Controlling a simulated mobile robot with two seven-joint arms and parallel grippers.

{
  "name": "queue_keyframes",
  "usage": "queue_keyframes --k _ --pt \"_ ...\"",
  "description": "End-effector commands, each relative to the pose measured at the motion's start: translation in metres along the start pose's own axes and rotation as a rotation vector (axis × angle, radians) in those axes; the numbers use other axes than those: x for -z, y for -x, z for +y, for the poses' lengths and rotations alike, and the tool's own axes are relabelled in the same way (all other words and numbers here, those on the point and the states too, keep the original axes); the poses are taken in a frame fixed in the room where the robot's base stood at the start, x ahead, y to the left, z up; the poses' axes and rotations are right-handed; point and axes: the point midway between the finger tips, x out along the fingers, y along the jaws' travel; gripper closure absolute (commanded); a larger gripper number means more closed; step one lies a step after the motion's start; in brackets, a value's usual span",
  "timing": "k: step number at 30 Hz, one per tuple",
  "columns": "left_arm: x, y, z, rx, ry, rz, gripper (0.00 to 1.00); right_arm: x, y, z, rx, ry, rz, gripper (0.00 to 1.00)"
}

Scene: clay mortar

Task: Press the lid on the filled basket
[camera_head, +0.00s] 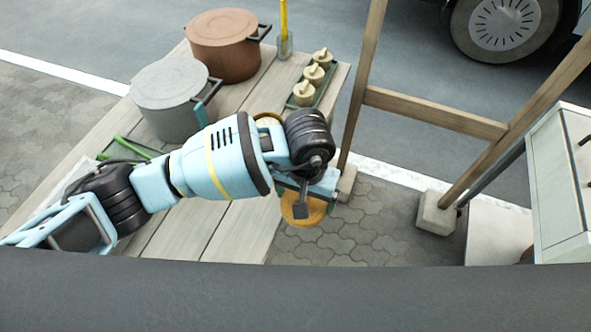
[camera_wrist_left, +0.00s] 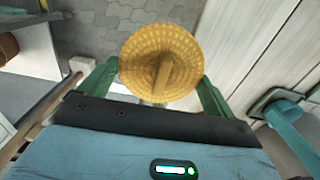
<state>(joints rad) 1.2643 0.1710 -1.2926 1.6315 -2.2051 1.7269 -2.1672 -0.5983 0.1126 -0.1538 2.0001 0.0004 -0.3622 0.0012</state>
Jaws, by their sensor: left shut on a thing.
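The round yellow woven lid (camera_wrist_left: 158,62) has a straight bar handle across its top. My left gripper (camera_wrist_left: 157,88) is shut on it, with green fingers on either side. In the head view the lid (camera_head: 303,212) shows below my left wrist, at the table's right edge with paving behind it. A tan curved rim (camera_head: 268,117) shows behind my left arm on the table; it may be the basket, but most of it is hidden. Its filling cannot be seen. The lid appears apart from this rim. My right gripper is not in view.
A grey lidded pot (camera_head: 168,90) and a brown pot (camera_head: 222,45) stand at the back of the plank table (camera_head: 190,228). A green tray with several tan knobbed pieces (camera_head: 314,76) is at the far right. A wooden frame (camera_head: 435,113) stands beyond the table.

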Motion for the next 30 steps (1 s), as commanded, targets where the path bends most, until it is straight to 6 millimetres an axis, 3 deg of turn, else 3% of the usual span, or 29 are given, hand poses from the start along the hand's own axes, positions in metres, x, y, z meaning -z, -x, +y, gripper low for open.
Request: queue_keyframes --k 4,8,12,18,24,30 --pt "-0.004 0.010 -0.031 -0.002 0.046 0.000 0.32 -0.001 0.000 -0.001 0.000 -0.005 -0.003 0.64" --pt "-0.017 0.029 -0.076 -0.008 0.115 0.001 0.32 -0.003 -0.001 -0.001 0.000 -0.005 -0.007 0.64" --pt "-0.040 0.054 -0.123 -0.012 0.193 0.000 0.32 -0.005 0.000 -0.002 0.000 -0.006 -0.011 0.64" --pt "-0.077 0.088 -0.173 -0.007 0.285 0.003 0.32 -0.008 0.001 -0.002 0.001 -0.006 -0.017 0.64" --pt "-0.102 0.106 -0.196 0.000 0.333 0.002 0.32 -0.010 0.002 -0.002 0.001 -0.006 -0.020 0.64" --pt "-0.109 0.111 -0.200 0.001 0.345 0.001 0.32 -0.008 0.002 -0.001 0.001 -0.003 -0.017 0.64"
